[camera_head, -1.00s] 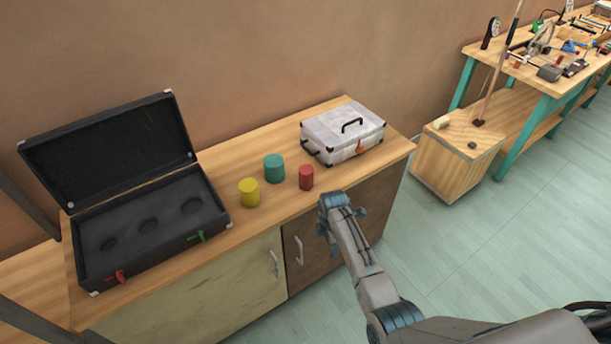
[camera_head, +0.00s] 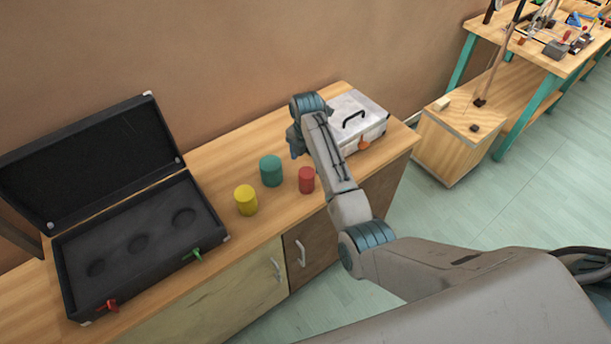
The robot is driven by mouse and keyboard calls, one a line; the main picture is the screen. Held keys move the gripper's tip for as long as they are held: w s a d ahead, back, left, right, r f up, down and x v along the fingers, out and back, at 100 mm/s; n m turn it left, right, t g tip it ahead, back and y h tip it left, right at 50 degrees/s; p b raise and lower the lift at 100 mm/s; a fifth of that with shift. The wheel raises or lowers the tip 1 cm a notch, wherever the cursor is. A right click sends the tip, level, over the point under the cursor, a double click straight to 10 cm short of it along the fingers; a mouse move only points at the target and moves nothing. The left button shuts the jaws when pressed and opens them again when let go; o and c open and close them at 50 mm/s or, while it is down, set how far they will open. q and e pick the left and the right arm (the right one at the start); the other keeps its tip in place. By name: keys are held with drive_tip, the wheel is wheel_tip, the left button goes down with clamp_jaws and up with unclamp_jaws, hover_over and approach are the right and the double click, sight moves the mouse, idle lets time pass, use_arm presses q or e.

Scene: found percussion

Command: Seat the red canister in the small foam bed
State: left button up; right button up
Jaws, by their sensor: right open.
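The red canister (camera_head: 306,180) stands upright on the wooden bench top, the smallest of three canisters. The open black case (camera_head: 215,240) lies at left; its dark foam has three round, empty beds: a left bed (camera_head: 97,267), a middle bed (camera_head: 138,244) and a wider-looking right bed (camera_head: 184,217). Which of the left and middle beds is smaller is hard to tell. My right gripper (camera_head: 294,143) is open and empty above the bench, over the back of the red canister and apart from it. Its fingers are partly hidden by my wrist. My left gripper is out of view.
A teal canister (camera_head: 271,171) and a yellow canister (camera_head: 246,200) stand upright between the case and the red canister. A closed silver case (camera_head: 374,122) stands behind my right arm. The black case's raised lid (camera_head: 95,165) leans back near the wall.

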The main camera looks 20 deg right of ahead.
sight(307, 172)
drive_tip(key=shift+s+f, duration=0.1)
drive_tip(key=shift+f, duration=1.15)
wheel_tip(307, 172, down, 4)
drive_tip(key=shift+r+p, duration=0.2)
drive_tip(key=shift+p, duration=0.75)
drive_tip(key=shift+f, duration=0.75)
drive_tip(key=shift+c, duration=0.4)
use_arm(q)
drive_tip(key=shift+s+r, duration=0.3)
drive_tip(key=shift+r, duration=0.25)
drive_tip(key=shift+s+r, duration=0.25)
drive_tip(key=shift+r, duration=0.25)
use_arm(e)
drive_tip(key=c, duration=1)
